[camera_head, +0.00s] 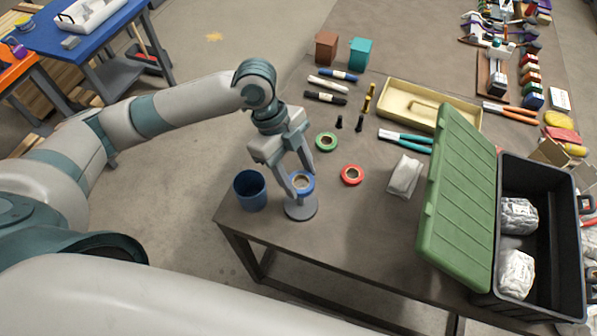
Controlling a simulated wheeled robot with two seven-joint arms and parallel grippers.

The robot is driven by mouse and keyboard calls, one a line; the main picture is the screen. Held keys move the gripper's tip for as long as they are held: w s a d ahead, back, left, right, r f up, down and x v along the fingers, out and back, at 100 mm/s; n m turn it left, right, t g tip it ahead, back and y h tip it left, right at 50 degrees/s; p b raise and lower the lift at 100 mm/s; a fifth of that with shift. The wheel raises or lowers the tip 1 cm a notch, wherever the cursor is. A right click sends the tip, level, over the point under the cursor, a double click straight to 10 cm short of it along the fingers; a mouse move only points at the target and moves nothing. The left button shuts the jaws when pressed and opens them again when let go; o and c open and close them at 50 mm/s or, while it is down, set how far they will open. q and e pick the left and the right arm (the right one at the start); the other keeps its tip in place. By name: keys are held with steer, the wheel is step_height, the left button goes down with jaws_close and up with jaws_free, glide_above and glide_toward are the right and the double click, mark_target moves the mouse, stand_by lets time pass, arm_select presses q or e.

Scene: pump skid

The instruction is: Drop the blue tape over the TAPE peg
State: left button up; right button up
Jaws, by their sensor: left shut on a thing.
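The blue tape (306,189) is a small ring with a tan core. My left gripper (300,180) points down and is shut on it. The tape is over a round grey base (301,212) near the table's front left edge, which looks like the foot of the TAPE peg. The peg's shaft is hidden behind the tape and fingers. I cannot tell whether the tape is around the peg or just above it. My right gripper is not in view.
A blue cup (250,190) stands just left of the base at the table edge. A green tape (326,142) and a red tape (352,174) lie behind and right. A white packet (404,176) and a black case with green lid (455,200) are farther right.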

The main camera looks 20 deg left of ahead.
arm_select(q)
steer(key=o, duration=1)
steer(key=shift+r, duration=0.15)
steer(key=shift+b+v, duration=1.65)
steer(key=shift+v, duration=6.95)
